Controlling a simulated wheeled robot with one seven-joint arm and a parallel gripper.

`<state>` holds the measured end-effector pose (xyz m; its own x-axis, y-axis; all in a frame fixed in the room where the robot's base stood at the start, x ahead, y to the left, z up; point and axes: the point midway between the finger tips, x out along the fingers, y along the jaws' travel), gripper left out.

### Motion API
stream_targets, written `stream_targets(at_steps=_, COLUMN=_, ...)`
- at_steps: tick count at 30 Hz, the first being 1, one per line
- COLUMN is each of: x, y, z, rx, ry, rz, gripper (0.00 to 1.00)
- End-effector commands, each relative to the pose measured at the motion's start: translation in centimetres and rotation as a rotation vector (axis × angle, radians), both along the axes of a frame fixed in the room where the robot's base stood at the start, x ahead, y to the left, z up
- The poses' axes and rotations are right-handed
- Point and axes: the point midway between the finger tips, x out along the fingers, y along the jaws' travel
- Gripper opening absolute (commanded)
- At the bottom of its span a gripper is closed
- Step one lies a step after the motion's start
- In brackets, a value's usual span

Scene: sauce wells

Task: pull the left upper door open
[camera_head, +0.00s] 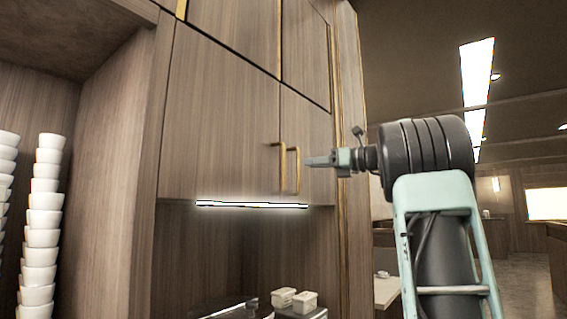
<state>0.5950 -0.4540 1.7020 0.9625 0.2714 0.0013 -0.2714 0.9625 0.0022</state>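The left upper door (220,115) is a brown wood-grain cabinet panel, and it is closed. Its brass handle (282,168) is an upright bar at the door's lower right edge. The right upper door (312,140) beside it is also closed, with its own brass handle (297,170) close by. My gripper (312,161) is just right of the two handles, pointing left toward them. It is seen from the side and small, so I cannot tell whether its fingers are apart or whether it touches a handle.
A lit strip (252,205) runs under the doors. Small white containers (292,298) stand on the counter below. Stacks of white cups (43,220) fill an open shelf at left. A wooden side panel (350,130) stands behind my gripper. Open room lies at right.

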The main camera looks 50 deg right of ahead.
Motion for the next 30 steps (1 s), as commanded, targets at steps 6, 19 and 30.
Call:
stream_targets(at_steps=6, x=4.5, y=1.4, z=0.3, rx=0.0, ry=0.002, rz=0.004, gripper=0.28)
stream_targets(at_steps=19, x=9.7, y=2.7, z=0.0, rx=0.0, ry=0.001, rz=0.0, gripper=0.28)
stream_targets(at_steps=30, x=9.9, y=2.8, z=-0.1, rx=0.0, ry=0.001, rz=0.0, gripper=0.12)
